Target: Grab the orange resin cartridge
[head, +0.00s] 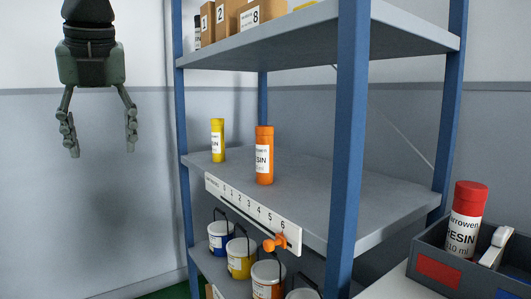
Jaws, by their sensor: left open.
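The orange resin cartridge (264,155) stands upright on the middle shelf (310,190), near its front edge. It has a white label reading "RESIN" in part. My left gripper (103,150) hangs at the upper left with its fingers pointing down. It is open and empty, to the left of the shelf unit and apart from the cartridge. My right gripper is not in view.
A yellow cartridge (218,140) stands left of the orange one. A blue post (349,140) rises at the shelf's front corner. A numbered strip (252,213) with an orange knob (274,243) fronts the shelf. A red-capped cartridge (466,220) stands in a grey bin (431,250) at right.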

